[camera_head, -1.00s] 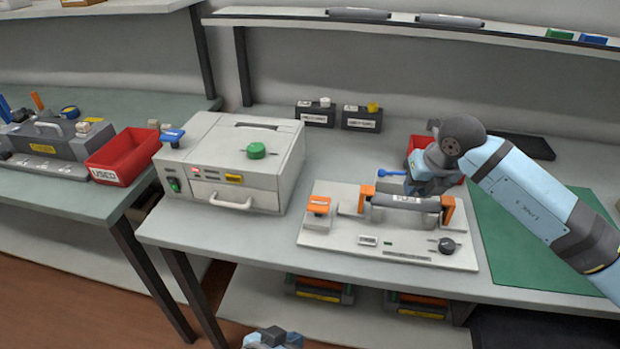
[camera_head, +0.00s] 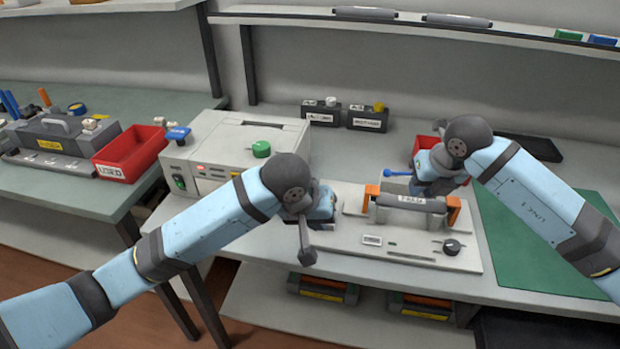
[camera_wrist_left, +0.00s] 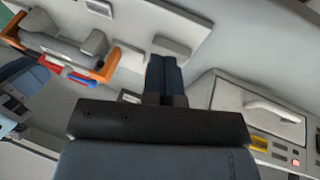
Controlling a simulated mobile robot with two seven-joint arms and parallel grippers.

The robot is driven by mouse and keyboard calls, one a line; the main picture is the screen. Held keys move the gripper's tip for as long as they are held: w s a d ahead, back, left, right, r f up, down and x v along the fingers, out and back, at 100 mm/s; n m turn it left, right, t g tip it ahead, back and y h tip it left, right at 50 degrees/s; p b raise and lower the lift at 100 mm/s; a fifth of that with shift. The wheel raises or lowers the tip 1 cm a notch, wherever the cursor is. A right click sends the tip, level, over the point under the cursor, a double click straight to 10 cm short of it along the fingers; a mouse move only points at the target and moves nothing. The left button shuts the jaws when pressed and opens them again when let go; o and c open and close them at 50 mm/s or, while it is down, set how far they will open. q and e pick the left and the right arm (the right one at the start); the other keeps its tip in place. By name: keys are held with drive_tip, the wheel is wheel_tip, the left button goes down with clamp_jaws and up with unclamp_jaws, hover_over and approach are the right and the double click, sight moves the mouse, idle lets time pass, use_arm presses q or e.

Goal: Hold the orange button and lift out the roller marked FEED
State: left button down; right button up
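The grey roller (camera_head: 410,203) lies in its holder between two orange end clamps (camera_head: 371,197) on the pale base plate (camera_head: 345,252). Its white label is too small to read surely. It also shows in the left wrist view (camera_wrist_left: 52,47). My left gripper (camera_head: 325,212) is over the plate's left part and hides the orange button in the head view.
A white machine (camera_head: 208,155) with a green knob stands left of the plate. A red bin (camera_head: 428,144) is behind my right gripper, and a green mat (camera_head: 510,240) lies to the right. A dark knob (camera_head: 452,247) sits on the plate's front right. Two black blocks (camera_head: 322,112) stand behind.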

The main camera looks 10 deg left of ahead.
use_arm(q)
drive_tip(key=w+a+r+n, duration=0.1)
drive_tip(key=w+a+r, duration=0.1)
drive_tip(key=w+r, duration=0.3)
drive_tip(key=x, duration=0.4)
drive_tip(key=shift+f, duration=0.4)
drive_tip(key=shift+f, duration=0.45)
idle(1.4)
drive_tip(key=shift+f, duration=0.85)
